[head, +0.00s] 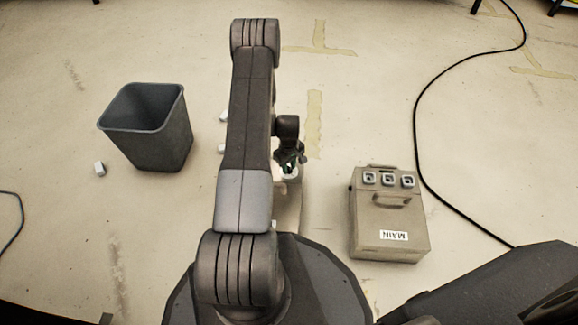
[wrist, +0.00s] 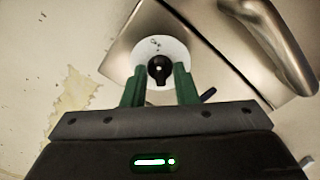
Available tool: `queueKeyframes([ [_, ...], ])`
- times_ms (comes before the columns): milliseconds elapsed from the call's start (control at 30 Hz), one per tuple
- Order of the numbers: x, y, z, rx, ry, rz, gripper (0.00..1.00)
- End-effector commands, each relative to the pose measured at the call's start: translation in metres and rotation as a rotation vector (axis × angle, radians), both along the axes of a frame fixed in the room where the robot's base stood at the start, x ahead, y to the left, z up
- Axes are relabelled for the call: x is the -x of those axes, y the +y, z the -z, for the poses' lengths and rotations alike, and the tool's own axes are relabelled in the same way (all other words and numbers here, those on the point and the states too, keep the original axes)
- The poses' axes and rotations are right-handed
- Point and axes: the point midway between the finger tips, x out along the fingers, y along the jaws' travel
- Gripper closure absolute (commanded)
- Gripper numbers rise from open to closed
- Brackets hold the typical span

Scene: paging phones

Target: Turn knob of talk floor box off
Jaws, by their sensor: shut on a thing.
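In the wrist view, a black knob (wrist: 159,70) sits on a round white dial plate (wrist: 172,48) with small dark marks. The dial is on a metallic floor box (wrist: 130,38). My gripper (wrist: 159,76) has its green fingers on both sides of the knob, shut on it. The knob's setting is too small to read. In the head view, my gripper (head: 290,163) points down at this box, which is mostly hidden behind my arm. No name label on it shows.
A metal handle (wrist: 277,40) rises close to the dial. A box labelled MAIN (head: 389,217) stands to the right. A grey bin (head: 160,140) stands left, with small white blocks (head: 99,168) around. A black cable (head: 419,130) crosses the floor at right.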

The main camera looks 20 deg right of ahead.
Motion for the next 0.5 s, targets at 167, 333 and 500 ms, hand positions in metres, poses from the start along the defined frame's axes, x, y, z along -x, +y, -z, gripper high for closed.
queueKeyframes([
  [167, -0.0004, -0.0001, -0.0003, 0.001, -0.001, -0.037, 0.97],
  [333, -0.0005, 0.0, -0.0004, 0.001, -0.001, -0.049, 0.97],
  [500, -0.0005, 0.0, -0.0005, 0.001, -0.001, -0.05, 0.97],
])
